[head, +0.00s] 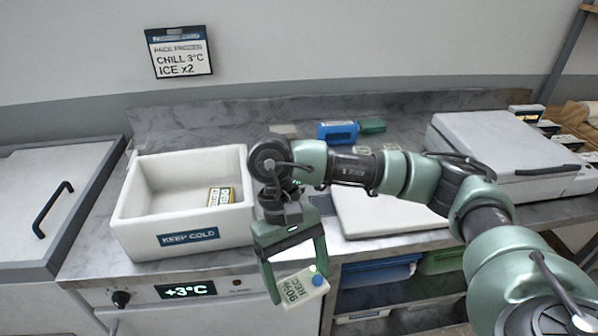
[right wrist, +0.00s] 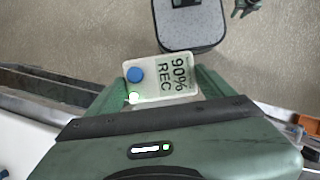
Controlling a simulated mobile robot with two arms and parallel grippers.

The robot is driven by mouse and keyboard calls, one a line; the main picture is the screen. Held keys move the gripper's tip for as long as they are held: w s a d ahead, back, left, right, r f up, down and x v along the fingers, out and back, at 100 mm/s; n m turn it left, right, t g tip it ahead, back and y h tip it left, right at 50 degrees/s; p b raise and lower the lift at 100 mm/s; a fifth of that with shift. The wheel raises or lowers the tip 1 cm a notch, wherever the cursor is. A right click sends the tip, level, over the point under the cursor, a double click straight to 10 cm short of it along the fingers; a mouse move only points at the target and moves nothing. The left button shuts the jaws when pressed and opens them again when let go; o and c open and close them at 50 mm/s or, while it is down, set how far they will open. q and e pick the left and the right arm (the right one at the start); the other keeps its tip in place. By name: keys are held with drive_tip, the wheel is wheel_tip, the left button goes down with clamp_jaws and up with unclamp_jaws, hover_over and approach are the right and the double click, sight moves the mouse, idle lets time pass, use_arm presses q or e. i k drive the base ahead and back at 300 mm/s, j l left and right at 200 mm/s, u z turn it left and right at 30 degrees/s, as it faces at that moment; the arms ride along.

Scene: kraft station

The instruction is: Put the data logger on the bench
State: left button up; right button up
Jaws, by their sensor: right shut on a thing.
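The data logger (head: 301,287) is a small pale box with a blue button and a display reading 90% REC. It also shows in the right wrist view (right wrist: 162,80). My right gripper (head: 296,274) is shut on it, one finger on each side, and holds it in front of the bench's front edge, tilted in the head view. The bench (head: 230,128) is a grey marbled worktop; parts of it are hidden by my right arm. My left gripper is not in view.
A white KEEP COLD box (head: 132,212) with a small yellow-labelled item (head: 221,196) inside stands left on the bench. A white board (head: 372,218) lies to the right, partly behind my arm. A blue item (head: 337,132) lies at the back. A lidded white unit (head: 500,150) stands far right.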

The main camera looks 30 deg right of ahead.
sight(103, 238)
drive_tip(key=i+j+z, duration=0.2)
drive_tip(key=j+z, duration=0.2)
drive_tip(key=j, duration=0.65)
drive_tip(key=i+j+z, duration=0.1)
drive_tip(key=j+z, duration=0.3)
drive_tip(key=j, duration=0.7)
